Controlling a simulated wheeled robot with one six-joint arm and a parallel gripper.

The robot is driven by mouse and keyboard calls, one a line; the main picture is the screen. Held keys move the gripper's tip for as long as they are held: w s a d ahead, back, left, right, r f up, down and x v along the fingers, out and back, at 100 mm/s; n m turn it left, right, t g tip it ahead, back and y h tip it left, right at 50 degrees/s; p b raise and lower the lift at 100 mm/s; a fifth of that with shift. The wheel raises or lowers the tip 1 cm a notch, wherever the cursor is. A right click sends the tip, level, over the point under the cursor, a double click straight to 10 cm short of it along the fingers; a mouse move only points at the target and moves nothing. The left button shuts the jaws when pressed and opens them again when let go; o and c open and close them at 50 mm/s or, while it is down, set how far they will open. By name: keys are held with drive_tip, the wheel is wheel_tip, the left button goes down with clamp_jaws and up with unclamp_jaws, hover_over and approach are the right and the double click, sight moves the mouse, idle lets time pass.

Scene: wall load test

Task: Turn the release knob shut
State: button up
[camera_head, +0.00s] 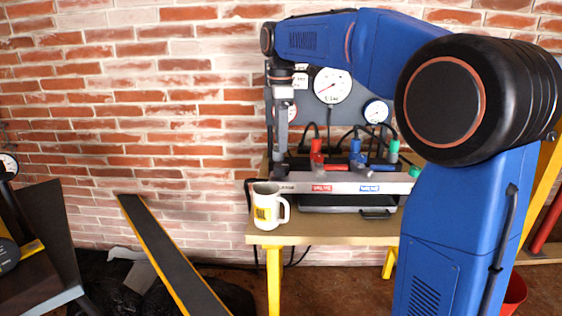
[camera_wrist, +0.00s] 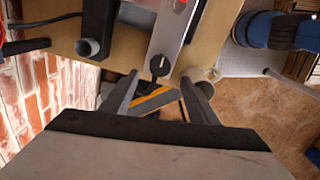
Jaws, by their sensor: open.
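The release knob (camera_wrist: 159,66) is a small round black knob with a pale line on it, at the end of the silver manifold bar (camera_wrist: 172,32) in the wrist view. My gripper (camera_wrist: 160,79) is open, its two dark fingers on either side of the knob's line in the picture, with gaps visible. I cannot tell how deep the fingertips reach. In the head view my gripper (camera_head: 280,165) points down at the left end of the manifold bar (camera_head: 345,185), and the knob is hard to separate from it there.
A white mug (camera_head: 268,208) with a yellow label stands on the wooden bench (camera_head: 320,232) near its left front edge, close below my gripper. Red handles (camera_head: 318,160) and blue handles (camera_head: 357,155) rise from the manifold. A gauge panel (camera_head: 331,86) is behind.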

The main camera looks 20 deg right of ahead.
sight(281, 165)
wheel_tip(281, 165, down, 8)
drive_tip(key=shift+r, duration=0.15)
drive_tip(key=shift+c, duration=0.6)
drive_tip(key=c, duration=0.9)
